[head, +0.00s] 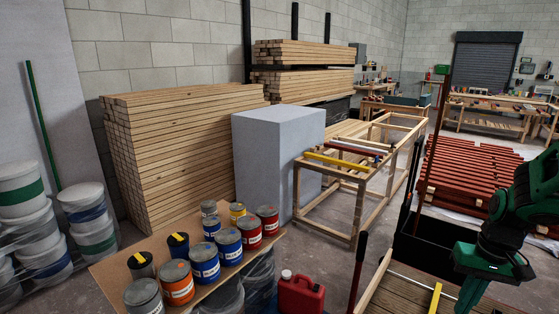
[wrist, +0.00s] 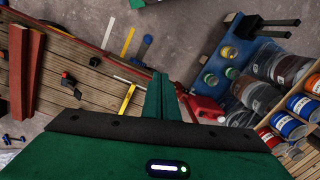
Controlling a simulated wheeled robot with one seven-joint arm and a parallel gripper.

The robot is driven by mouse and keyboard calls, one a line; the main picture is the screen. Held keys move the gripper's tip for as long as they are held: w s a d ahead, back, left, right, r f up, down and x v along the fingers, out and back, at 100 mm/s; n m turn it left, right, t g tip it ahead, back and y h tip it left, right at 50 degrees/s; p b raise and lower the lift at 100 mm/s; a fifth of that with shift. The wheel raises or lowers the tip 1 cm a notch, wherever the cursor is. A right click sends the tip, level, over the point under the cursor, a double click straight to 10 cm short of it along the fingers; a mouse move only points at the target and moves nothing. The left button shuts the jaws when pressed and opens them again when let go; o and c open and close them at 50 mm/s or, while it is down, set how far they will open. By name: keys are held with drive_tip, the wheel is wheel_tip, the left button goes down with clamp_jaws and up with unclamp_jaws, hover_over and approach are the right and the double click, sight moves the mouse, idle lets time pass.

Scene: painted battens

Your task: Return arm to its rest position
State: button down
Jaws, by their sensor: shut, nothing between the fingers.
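My arm, green and black, stands at the right edge in the head view. My gripper (head: 472,293) points down there above the end of a plank-topped bench (head: 410,292), and its tips are cut off by the bottom edge. In the wrist view my gripper (wrist: 160,92) shows its green fingers pressed together, with nothing between them. The gripper is shut and empty. The slatted bench top (wrist: 85,60) lies beyond it, with no contact seen.
Red battens (wrist: 25,70) and a yellow square (wrist: 127,97) lie on the bench. A red jerrycan (head: 301,295) and several paint cans (head: 227,246) stand left of it. A timber frame (head: 328,227) and red slats (head: 465,170) lie farther back.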

drive_tip(key=s+a+r+m, duration=0.1)
drive_tip(key=s+r, duration=0.3)
drive_tip(key=s, duration=0.3)
drive_tip(key=s+a+r+m, duration=0.1)
drive_tip(key=s+r, duration=0.3)
drive_tip(key=s, duration=0.4)
drive_tip(key=shift+a+r+h, duration=0.15)
drive_tip(key=shift+a+h, duration=0.1)
drive_tip(key=shift+h, duration=0.15)
drive_tip(key=shift+w+f, duration=0.25)
drive_tip(key=shift+w, duration=0.4)
